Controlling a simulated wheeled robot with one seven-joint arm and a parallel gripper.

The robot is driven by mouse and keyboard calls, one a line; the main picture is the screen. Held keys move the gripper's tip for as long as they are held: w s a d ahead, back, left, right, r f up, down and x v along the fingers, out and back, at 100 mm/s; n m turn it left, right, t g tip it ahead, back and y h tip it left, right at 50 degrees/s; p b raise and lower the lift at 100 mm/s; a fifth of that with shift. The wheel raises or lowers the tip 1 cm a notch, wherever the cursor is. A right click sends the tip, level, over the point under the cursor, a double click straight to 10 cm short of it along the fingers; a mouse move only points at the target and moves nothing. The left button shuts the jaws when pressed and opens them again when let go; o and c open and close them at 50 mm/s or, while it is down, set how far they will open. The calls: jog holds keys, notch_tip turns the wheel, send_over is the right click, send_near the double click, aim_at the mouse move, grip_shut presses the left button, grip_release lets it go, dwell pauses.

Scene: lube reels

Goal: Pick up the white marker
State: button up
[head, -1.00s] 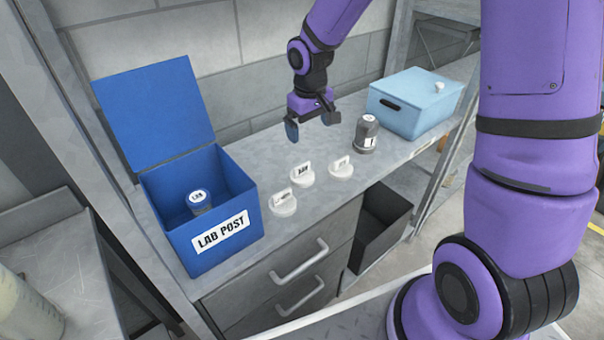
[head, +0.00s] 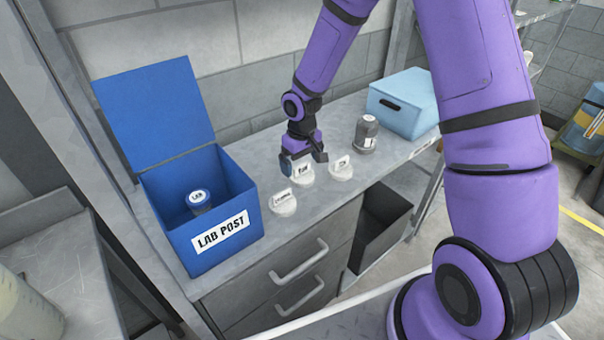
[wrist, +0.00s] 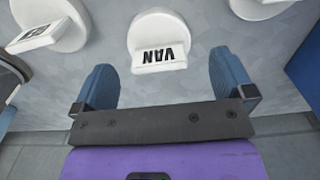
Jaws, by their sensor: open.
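Three white markers, round discs with upright labelled tabs, stand in a row on the grey bench: a left one (head: 283,206), a middle one (head: 302,179) and a right one (head: 341,173). Which is meant, I cannot tell. My gripper (head: 303,162) is open and empty, pointing down just above and behind the middle marker. In the wrist view, the middle marker (wrist: 157,32), with its tab reading VAN upside down, lies between the lines of the two blue fingers (wrist: 164,75), a little ahead of the tips. The other markers show at the wrist view's top left (wrist: 62,25) and top right.
An open blue LAB POST box (head: 185,240) with a blue-lidded jar (head: 199,200) inside stands left. A grey jar (head: 366,135) and a light-blue box (head: 403,100) stand right. Bare bench (head: 245,170) lies between the LAB POST box and the markers.

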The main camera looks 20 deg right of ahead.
aim_at(302, 165)
notch_tip(302, 165, down, 4)
jog(key=shift+w+f, duration=0.1)
jog(key=shift+f, duration=0.05)
jog(key=shift+d, duration=0.1)
jog(key=c, duration=0.9)
